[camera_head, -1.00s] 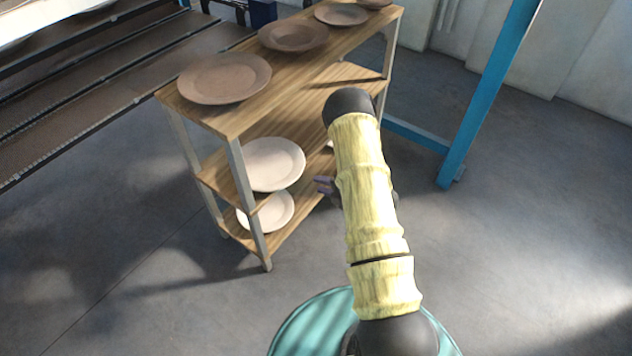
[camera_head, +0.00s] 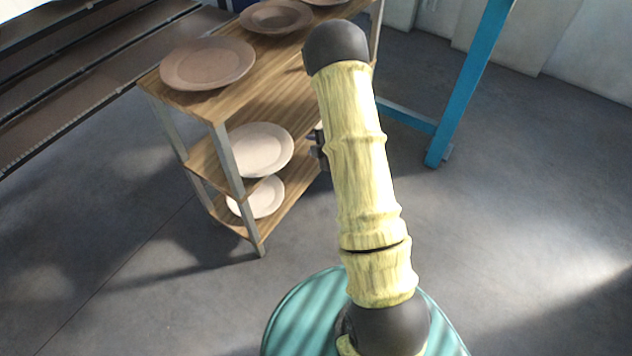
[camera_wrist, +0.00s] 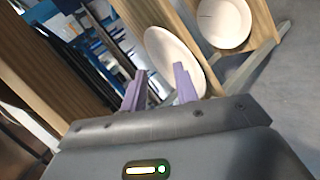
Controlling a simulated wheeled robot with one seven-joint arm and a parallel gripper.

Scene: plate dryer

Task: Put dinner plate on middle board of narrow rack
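A large pale plate (camera_head: 261,150) lies on the middle board (camera_head: 203,163) of a narrow wooden rack with metal legs. In the wrist view this plate (camera_wrist: 172,50) appears just beyond my fingertips. My gripper (camera_head: 318,148) is beside the rack's middle level, right of the plate, with a small gap between them; my arm hides most of it. In the wrist view my gripper (camera_wrist: 160,69) has its two purple fingers spread, with nothing held between them. Which plate is the dinner plate cannot be told by label.
A smaller pale plate (camera_head: 258,198) lies on the bottom board; it also shows in the wrist view (camera_wrist: 224,22). A blue post (camera_head: 470,85) rises at right. Grey floor (camera_head: 540,200) is clear on the right.

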